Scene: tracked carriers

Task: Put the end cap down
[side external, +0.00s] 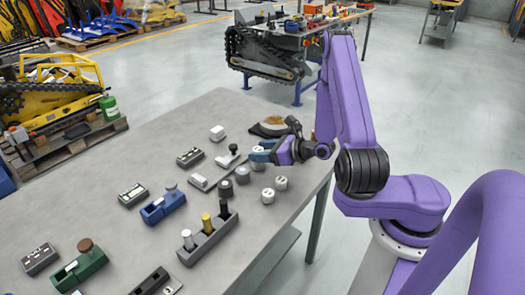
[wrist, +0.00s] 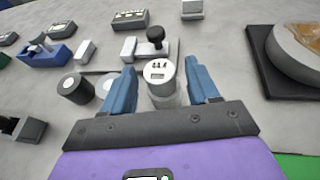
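A white cylindrical end cap (wrist: 160,72) with dark marks on its top stands between the blue fingers of my gripper (wrist: 161,84) in the wrist view. A strip of grey shows between the cap and each finger, so the gripper looks open around it. In the side view, my gripper (side external: 262,153) is low over the far right part of the grey table (side external: 150,237), and the cap (side external: 258,163) shows partly behind a finger. Two similar white caps (side external: 281,183) and (side external: 268,196) stand nearby. The cap's underside is hidden.
Two grey-topped cylinders (side external: 242,175) stand left of the gripper. A grey plate with a black knob (wrist: 155,37) lies beyond the cap. A round dish on a black base (wrist: 300,50) is at right. A grey holder with several pegs (side external: 207,242) stands nearer the front edge.

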